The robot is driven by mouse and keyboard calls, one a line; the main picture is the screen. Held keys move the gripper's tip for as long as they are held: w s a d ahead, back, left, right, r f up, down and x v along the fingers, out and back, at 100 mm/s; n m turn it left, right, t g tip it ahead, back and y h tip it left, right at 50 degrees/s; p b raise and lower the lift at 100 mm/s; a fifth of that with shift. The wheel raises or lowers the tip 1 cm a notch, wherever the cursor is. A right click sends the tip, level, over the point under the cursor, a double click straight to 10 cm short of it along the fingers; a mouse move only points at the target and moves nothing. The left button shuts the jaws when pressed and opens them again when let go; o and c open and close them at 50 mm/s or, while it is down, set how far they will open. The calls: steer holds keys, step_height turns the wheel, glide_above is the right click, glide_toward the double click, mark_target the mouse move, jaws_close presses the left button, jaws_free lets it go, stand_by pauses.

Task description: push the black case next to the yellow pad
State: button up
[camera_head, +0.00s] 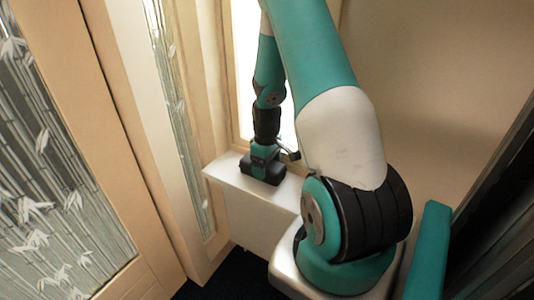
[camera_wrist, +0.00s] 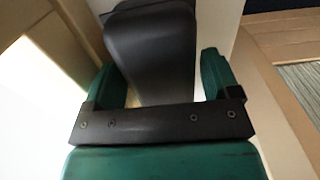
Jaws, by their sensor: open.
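The black case (camera_wrist: 150,22) lies beyond and between the two green fingers of my gripper (camera_wrist: 160,66) in the wrist view. There are light gaps between the case and both fingers at their lower part; contact near the tips is unclear. In the head view, my gripper (camera_head: 262,156) points down at the pale ledge, and the dark case (camera_head: 258,172) shows right below it, partly covered by the gripper. My gripper is open. I cannot make out the yellow pad in either view.
The pale ledge (camera_head: 235,185) has a front edge that drops to a dark floor. A bright window panel stands behind it, and a wooden door with bamboo-patterned glass (camera_head: 60,180) is at left. Bare ledge shows left of the case and in front of it.

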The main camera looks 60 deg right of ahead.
steer(key=shift+f, duration=1.25)
steer(key=shift+c, duration=0.2)
